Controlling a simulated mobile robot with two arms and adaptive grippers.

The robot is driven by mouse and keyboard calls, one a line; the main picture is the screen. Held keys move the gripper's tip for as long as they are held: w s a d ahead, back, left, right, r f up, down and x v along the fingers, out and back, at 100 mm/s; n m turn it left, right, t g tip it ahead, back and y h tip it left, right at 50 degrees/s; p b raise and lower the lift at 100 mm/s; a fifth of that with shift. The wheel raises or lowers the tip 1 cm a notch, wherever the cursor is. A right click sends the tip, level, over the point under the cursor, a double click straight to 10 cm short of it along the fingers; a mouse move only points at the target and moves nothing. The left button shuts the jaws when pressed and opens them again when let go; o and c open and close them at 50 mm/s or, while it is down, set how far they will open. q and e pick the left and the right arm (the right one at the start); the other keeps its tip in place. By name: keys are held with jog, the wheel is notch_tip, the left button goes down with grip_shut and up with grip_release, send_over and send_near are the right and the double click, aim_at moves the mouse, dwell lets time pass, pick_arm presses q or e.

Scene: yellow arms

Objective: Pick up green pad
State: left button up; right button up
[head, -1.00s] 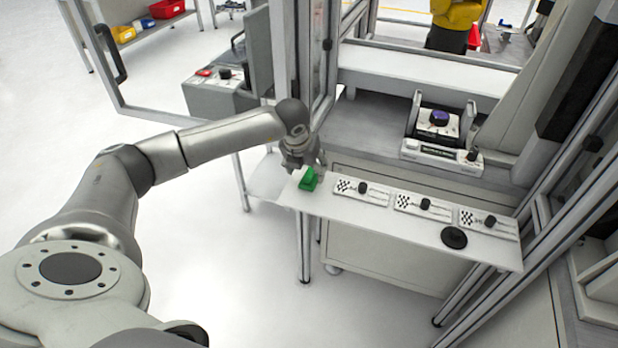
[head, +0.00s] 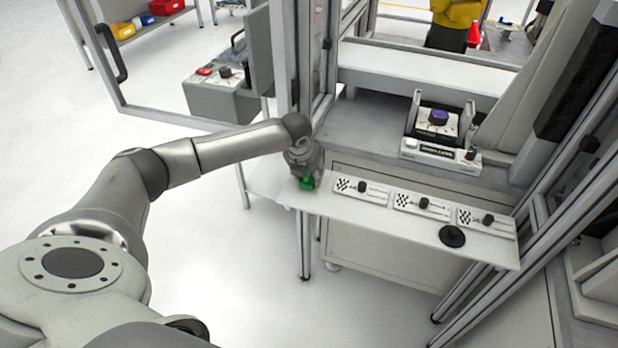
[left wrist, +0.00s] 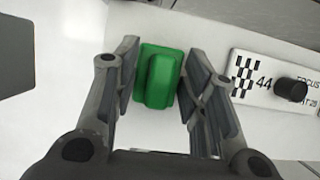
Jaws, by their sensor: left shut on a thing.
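The green pad (head: 307,183) is a small block at the left end of the white shelf. In the left wrist view the green pad (left wrist: 160,76) sits between the two fingers of my left gripper (left wrist: 164,70), which is shut on it. In the head view my left gripper (head: 306,174) points down over the pad and hides most of it. The pad is on or very close to the shelf; I cannot tell whether it is lifted. My right gripper is not in view.
Several white checkered plates with black knobs, one of them nearest the pad (left wrist: 272,82), lie along the shelf (head: 385,222). A black disc (head: 452,236) lies near its right end. A frame post (head: 290,60) stands behind my left arm. A device with a purple knob (head: 438,118) stands farther back.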

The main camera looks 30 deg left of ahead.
pick_arm(q)
jog(key=shift+r, duration=0.15)
jog(key=shift+c, duration=0.2)
jog(key=shift+r, duration=0.2)
notch_tip(320, 180, up, 2)
jog(key=shift+b, duration=0.7)
jog(key=s+d+r+b, duration=0.3)
jog(key=s+d+r, duration=0.5)
jog(key=s+r, duration=0.2)
jog(key=shift+s+r, duration=0.2)
jog(key=shift+s, duration=0.5)
jog(key=shift+d, duration=0.1)
